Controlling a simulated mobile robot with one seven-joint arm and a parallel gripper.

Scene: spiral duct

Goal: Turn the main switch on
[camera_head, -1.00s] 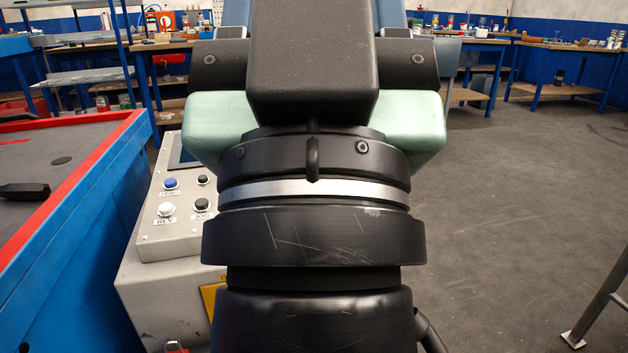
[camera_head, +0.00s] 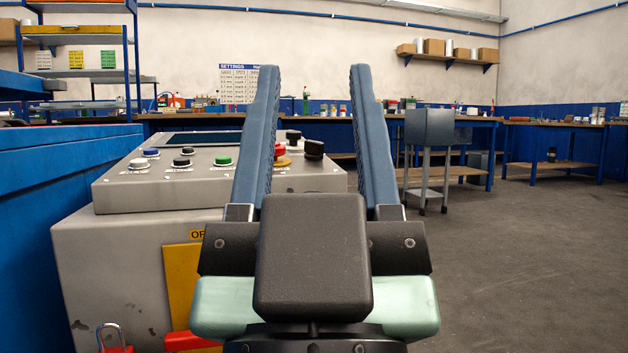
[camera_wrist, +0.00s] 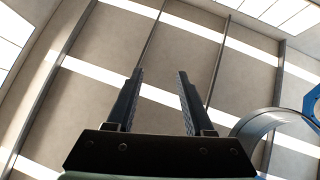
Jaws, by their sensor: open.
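A grey control console (camera_head: 80,250) stands left of and behind my gripper (camera_head: 314,75). Its front has a yellow plate (camera_head: 181,285) with a red part (camera_head: 188,342) low on it, perhaps the main switch. A label beginning "OF" (camera_head: 196,234) sits above; the rest is hidden behind my gripper. A black knob (camera_head: 314,149) on the console top shows between my fingers. My gripper is open and empty, its two blue fingers pointing up and away. In the wrist view my gripper (camera_wrist: 160,74) is open against the ceiling; no console shows there.
The sloped console top has a green button (camera_head: 222,160), a red button (camera_head: 279,151) and several others. A padlock (camera_head: 112,338) is at lower left. A blue machine side (camera_head: 70,175) bounds the left. The right floor is open.

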